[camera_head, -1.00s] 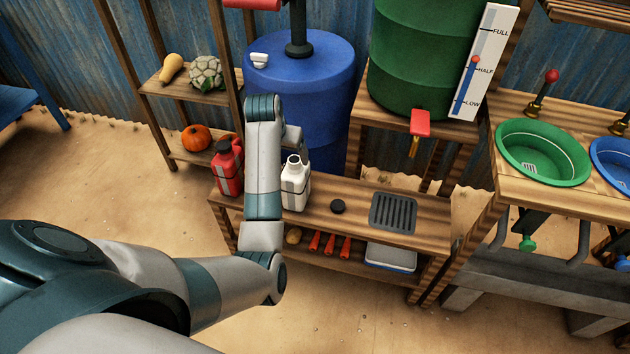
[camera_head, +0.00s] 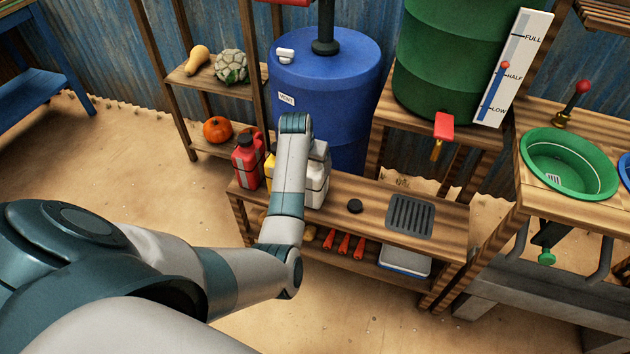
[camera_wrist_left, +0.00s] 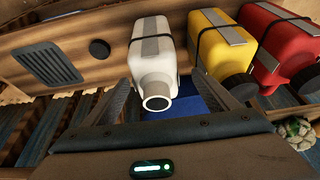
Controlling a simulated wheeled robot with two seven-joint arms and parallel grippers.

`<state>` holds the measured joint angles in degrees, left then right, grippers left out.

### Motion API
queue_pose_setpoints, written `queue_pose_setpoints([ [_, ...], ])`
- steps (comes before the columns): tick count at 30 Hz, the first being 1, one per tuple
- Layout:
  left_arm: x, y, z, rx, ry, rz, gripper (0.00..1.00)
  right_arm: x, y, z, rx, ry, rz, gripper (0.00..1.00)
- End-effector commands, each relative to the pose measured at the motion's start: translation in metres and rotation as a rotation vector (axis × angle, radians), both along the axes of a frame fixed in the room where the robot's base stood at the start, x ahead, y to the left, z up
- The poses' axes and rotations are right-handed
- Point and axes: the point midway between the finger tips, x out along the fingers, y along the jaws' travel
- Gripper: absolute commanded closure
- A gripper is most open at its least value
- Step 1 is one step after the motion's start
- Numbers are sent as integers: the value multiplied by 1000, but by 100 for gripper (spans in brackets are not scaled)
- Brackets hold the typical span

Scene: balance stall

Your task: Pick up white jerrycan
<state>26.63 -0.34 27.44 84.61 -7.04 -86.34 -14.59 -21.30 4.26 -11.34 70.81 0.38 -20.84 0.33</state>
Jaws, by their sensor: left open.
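The white jerrycan (camera_head: 316,190) stands on the wooden bench, partly hidden behind my left arm in the head view. In the left wrist view the white jerrycan (camera_wrist_left: 152,48) has a dark strap, a grey stripe and an uncapped round mouth facing the camera. My left gripper (camera_wrist_left: 157,82) is open, with one finger on each side of the jerrycan's neck end and nothing clamped. In the head view the left gripper (camera_head: 319,150) is at the top of the jerrycan, mostly hidden by the arm. My right gripper is not in view.
A yellow jerrycan (camera_wrist_left: 222,45) and a red jerrycan (camera_wrist_left: 278,45) stand beside the white one. A black cap (camera_head: 355,206) and a drain grate (camera_head: 410,217) are on the bench's right part. A blue barrel (camera_head: 325,100) stands behind.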

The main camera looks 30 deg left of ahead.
Motion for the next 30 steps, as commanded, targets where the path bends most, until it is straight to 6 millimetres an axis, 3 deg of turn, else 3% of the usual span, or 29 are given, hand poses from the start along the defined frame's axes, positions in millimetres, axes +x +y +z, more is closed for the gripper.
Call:
queue_pose_setpoints([
  [6, 9, 2, -22, 0, 0, 0, 20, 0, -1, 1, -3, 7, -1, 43],
  [22, 12, 2, -29, -1, 0, 1, 20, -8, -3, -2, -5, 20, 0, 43],
  [30, 22, -4, -57, -1, 2, 0, 20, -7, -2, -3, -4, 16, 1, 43],
])
